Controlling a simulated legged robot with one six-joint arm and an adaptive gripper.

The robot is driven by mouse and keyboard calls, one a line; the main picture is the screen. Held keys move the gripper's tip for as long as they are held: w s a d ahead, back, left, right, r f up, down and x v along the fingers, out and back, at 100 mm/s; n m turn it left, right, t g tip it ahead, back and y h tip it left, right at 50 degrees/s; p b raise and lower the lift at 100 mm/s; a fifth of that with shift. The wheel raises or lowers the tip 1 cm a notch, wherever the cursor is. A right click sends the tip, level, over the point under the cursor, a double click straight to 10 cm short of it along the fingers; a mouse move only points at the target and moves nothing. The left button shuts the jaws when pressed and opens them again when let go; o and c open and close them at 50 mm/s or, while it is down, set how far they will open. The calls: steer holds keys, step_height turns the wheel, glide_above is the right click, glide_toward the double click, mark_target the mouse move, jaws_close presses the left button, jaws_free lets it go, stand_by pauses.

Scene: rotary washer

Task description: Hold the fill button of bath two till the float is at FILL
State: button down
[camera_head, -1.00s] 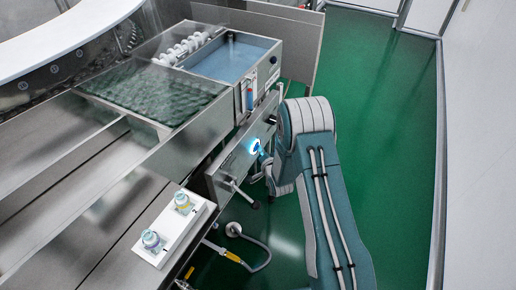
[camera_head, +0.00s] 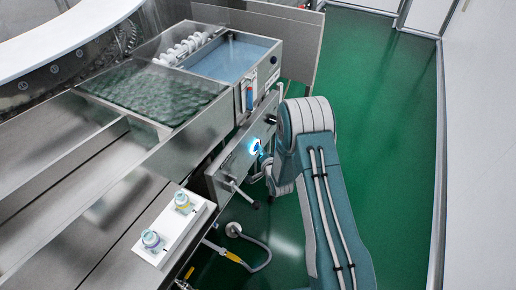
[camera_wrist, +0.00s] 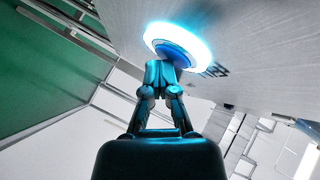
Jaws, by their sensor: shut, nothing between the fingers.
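A round button with a glowing blue-white ring (camera_head: 254,146) sits on the front steel panel; its ring (camera_wrist: 178,45) and blue centre fill the top of the wrist view. My gripper (camera_wrist: 163,72) is shut and empty, with its fingertips at the button's blue centre. They look in contact, but how far the button is pressed cannot be told. Dark lettering, seen upside down, is beside the ring. A bath of blue water (camera_head: 230,58) stands above the panel. A narrow gauge (camera_head: 249,96) is on its front; the float and its marks are too small to read.
A bath with dark round shapes under its surface (camera_head: 155,92) adjoins on the left. A black-tipped lever (camera_head: 254,204) sticks out below the button. A white box with two knobs (camera_head: 174,228) is nearer. Green floor (camera_head: 385,130) is clear to the right.

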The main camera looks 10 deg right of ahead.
stand_by(0.7)
steer(key=shift+s+d, duration=0.5)
steer(key=shift+d, duration=0.15)
steer(key=shift+s+d, duration=0.75)
steer(key=shift+d, duration=0.3)
steer(key=shift+s+d, duration=0.7)
steer(key=shift+d, duration=0.3)
